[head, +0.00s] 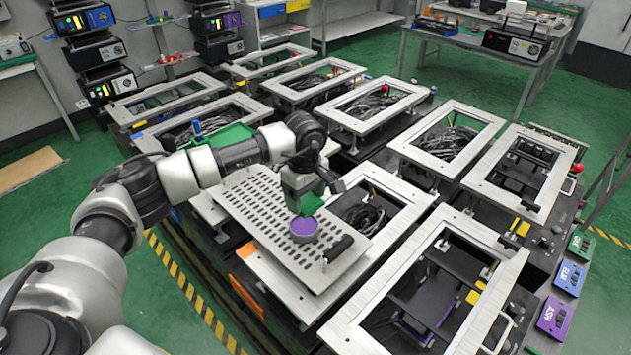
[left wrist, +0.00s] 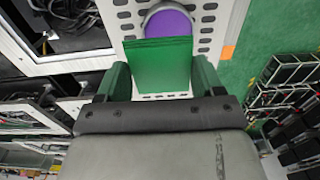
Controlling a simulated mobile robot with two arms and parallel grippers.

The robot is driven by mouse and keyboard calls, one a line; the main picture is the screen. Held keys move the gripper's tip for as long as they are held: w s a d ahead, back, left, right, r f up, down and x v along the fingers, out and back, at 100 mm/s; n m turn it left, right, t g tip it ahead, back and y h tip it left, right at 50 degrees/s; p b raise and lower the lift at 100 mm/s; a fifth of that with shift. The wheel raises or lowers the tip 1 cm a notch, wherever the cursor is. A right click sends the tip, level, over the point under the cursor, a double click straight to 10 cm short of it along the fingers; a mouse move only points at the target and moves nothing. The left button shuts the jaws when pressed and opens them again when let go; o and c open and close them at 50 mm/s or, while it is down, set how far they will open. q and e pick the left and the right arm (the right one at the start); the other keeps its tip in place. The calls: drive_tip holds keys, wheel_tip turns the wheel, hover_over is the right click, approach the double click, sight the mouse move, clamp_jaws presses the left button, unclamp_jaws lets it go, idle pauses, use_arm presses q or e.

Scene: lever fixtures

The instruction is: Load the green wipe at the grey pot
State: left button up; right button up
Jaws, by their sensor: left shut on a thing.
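The green wipe (left wrist: 158,66) is a flat green square between the two dark green fingers of my left gripper (left wrist: 160,84) in the left wrist view. In the head view the wipe (head: 311,204) shows below my left gripper (head: 307,196), which is shut on it. A round pot with a grey rim and purple top (head: 303,230) stands on the perforated metal plate (head: 262,205), just below the wipe. The pot's top (left wrist: 171,22) shows beyond the wipe in the left wrist view. Whether wipe and pot touch, I cannot tell. My right gripper does not show.
A dark handle (head: 338,249) stands at the plate's near right corner. A green tray (head: 222,138) lies behind my left arm. Several open metal frames (head: 436,137) with cables inside surround the plate. Colored labelled boxes (head: 554,316) line the right edge.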

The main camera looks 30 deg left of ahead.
sight(303, 204)
use_arm(q)
drive_tip(key=shift+s, duration=0.2)
drive_tip(key=shift+s+d+f+b, duration=0.1)
drive_tip(key=shift+s+f+b, duration=0.5)
drive_tip(key=shift+s, duration=0.2)
drive_tip(key=shift+w+f+b, duration=0.15)
drive_tip(key=shift+f+b, duration=0.05)
drive_tip(key=shift+f, duration=0.35)
drive_tip(key=shift+w+f+b, duration=0.15)
drive_tip(key=shift+f, duration=0.4)
drive_tip(key=shift+f+b, duration=0.35)
drive_tip(key=shift+f, duration=0.6)
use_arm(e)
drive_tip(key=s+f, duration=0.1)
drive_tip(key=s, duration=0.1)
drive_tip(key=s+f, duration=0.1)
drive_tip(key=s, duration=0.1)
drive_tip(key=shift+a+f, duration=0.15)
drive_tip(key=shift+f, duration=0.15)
use_arm(q)
drive_tip(key=shift+f, duration=0.15)
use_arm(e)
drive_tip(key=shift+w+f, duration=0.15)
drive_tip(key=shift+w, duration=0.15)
use_arm(q)
drive_tip(key=shift+f+b, duration=0.1)
drive_tip(key=shift+b, duration=0.3)
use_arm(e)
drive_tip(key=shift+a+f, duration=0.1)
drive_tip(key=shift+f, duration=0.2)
